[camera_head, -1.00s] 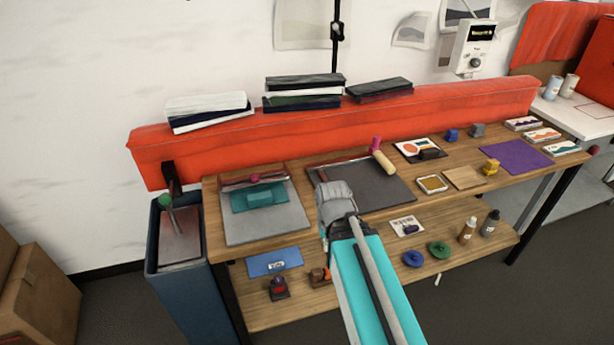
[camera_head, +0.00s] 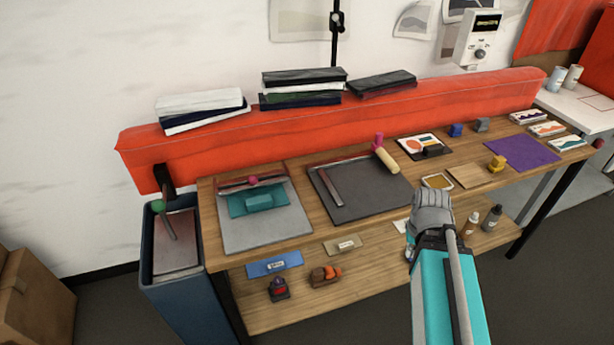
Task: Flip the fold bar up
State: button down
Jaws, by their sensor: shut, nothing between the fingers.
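Two flat plates lie on the wooden table. The left grey plate (camera_head: 262,230) carries a teal block (camera_head: 257,201) and a thin bar with a pink knob (camera_head: 253,181) along its back edge. The dark plate (camera_head: 375,200) to its right has a narrow grey bar (camera_head: 331,186) lying flat near its left side. A cream cylinder (camera_head: 387,159) with a magenta knob (camera_head: 378,141) is at its back right corner. I cannot tell for sure which bar is the fold bar. My gripper (camera_head: 433,196) is shut and empty, near the table's front edge, right of the dark plate; its fingertips are hard to make out.
A blue bin (camera_head: 176,268) stands at the table's left end. A red padded rail (camera_head: 330,120) runs behind the table, with dark and white slabs on top. The lower shelf (camera_head: 300,303) holds small items.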

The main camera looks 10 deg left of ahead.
aim_at(252, 180)
jog(key=z, duration=1.1)
jog(key=i, duration=0.6)
jog(key=u, duration=2.65)
